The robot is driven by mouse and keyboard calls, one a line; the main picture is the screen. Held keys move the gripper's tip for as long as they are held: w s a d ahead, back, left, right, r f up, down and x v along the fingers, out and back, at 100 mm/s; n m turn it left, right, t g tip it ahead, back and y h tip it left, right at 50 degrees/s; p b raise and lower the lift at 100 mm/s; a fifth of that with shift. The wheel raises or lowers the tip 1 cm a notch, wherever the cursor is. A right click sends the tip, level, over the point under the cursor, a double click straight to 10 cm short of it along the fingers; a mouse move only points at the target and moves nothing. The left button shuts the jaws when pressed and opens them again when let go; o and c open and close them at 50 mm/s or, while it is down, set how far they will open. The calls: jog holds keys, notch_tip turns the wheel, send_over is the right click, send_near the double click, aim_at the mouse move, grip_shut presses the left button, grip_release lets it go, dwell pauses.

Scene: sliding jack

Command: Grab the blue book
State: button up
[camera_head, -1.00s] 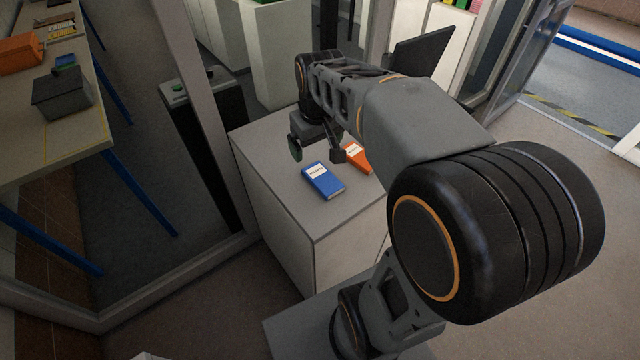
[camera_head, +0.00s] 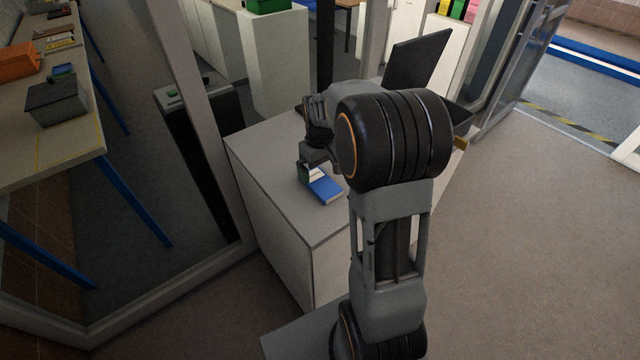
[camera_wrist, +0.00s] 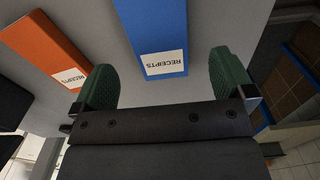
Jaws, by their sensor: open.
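The blue book (camera_head: 326,190) lies flat on the grey top of a low white cabinet (camera_head: 290,215). In the wrist view the blue book (camera_wrist: 156,35) shows a white label reading "RECEIPTS" and lies ahead of the gap between the fingers. My gripper (camera_wrist: 163,82) is open, with one green-padded finger toward each side of the book, and nothing is held. In the head view my gripper (camera_head: 312,172) is at the book's far end, partly hidden by my arm. An orange book (camera_wrist: 50,48) with a similar label lies to the left in the wrist view; my arm hides it in the head view.
A dark monitor (camera_head: 418,60) stands at the back right of the cabinet. A glass partition with a grey frame post (camera_head: 205,110) runs along the left. A workbench (camera_head: 75,135) with boxes stands beyond it. Open floor (camera_head: 520,230) lies to the right.

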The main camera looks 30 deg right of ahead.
aim_at(320, 181)
jog(key=shift+w+f+p, duration=0.1)
jog(key=shift+f+p, duration=0.25)
jog(key=shift+f, duration=2.3)
jog(key=shift+c, duration=0.4)
jog(key=c, duration=0.9)
jog(key=shift+c, duration=0.2)
jog(key=shift+r, duration=0.15)
